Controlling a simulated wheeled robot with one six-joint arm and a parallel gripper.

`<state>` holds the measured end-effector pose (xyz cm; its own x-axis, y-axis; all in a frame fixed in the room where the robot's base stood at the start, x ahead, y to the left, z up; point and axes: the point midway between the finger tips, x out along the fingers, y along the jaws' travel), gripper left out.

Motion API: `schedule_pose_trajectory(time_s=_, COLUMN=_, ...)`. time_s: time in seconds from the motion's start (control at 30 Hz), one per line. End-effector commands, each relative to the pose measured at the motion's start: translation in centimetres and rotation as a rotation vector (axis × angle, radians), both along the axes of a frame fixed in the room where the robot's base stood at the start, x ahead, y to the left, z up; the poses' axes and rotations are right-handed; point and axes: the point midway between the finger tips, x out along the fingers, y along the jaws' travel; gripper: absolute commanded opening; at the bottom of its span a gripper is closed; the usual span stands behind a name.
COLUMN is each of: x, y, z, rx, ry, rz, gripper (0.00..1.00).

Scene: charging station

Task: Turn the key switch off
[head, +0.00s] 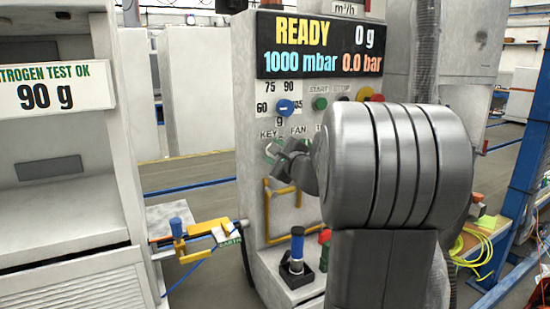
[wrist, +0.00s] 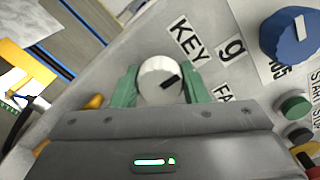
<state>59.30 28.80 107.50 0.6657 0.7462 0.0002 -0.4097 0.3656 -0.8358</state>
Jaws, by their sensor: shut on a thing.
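The key switch (wrist: 160,79) is a round white knob with a black mark, below the KEY label in the wrist view. My gripper (wrist: 161,86) has green fingers on either side of the knob and is shut on it.
A blue dial (head: 285,107) sits just above the key switch. Green (head: 320,103) and red buttons are to its right. The display (head: 320,46) reads READY.

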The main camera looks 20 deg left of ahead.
Motion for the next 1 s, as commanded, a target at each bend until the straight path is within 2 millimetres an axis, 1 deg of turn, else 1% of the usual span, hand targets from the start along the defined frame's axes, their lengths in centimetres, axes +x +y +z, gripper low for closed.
schedule_pose_trajectory(time_s=0.4, x=0.0, y=0.0, z=0.0, rx=-0.007, ry=-0.006, rz=0.001, gripper=0.17)
schedule_pose_trajectory(time_s=0.43, x=0.0, y=0.0, z=0.0, rx=-0.007, ry=-0.006, rz=0.001, gripper=0.42)
schedule_pose_trajectory(time_s=0.53, x=0.0, y=0.0, z=0.0, rx=-0.007, ry=-0.006, rz=0.001, gripper=0.61)
schedule_pose_trajectory(time_s=0.83, x=-0.1, y=-0.1, z=0.0, rx=-0.005, ry=-0.006, rz=0.000, gripper=0.61)
schedule_pose_trajectory(time_s=0.93, x=-0.5, y=-0.6, z=0.0, rx=-0.005, ry=-0.006, rz=0.000, gripper=0.61)
schedule_pose_trajectory(time_s=1.0, x=-1.1, y=-1.4, z=0.0, rx=-0.004, ry=-0.007, rz=-0.002, gripper=0.61)
